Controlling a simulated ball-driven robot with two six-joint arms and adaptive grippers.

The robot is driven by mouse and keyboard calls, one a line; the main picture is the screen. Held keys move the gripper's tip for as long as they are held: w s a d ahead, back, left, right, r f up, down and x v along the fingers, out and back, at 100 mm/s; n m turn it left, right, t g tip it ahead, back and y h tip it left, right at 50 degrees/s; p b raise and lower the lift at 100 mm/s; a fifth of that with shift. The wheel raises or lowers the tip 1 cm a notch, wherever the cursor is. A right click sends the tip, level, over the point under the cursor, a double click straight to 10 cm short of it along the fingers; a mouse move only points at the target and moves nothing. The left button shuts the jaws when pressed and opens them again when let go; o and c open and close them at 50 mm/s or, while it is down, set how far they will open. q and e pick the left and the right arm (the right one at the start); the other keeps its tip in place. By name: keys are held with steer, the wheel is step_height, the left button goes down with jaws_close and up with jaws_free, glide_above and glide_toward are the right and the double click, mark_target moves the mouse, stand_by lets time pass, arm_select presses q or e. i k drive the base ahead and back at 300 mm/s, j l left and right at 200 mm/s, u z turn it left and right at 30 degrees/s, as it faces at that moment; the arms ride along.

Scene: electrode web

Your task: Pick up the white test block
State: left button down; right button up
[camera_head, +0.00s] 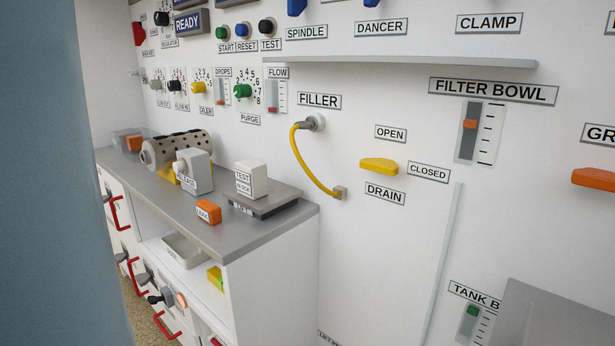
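The white test block (252,180), labelled "TEST BLOCK", stands upright on a low grey plate (283,201) marked "LIFT" on the counter. It is in plain view, and nothing touches it from above. Neither my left gripper nor my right gripper shows in the head view.
The grey counter (237,233) also bears an orange block (208,212), a grey "RELEASE" block (198,171) and a dotted roller (180,147). A shelf with a white tray (184,250) lies below. A yellow hose (309,165) hangs on the wall to the right.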

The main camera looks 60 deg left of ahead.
mark_target(251, 174)
steer(key=j+u, duration=0.1)
steer(key=u, duration=2)
steer(key=i+j+u, duration=0.1)
steer(key=i+j, duration=0.4)
steer(key=j, duration=0.2)
steer(key=i+j, duration=0.5)
steer(key=j, duration=0.15)
steer(key=u, duration=0.05)
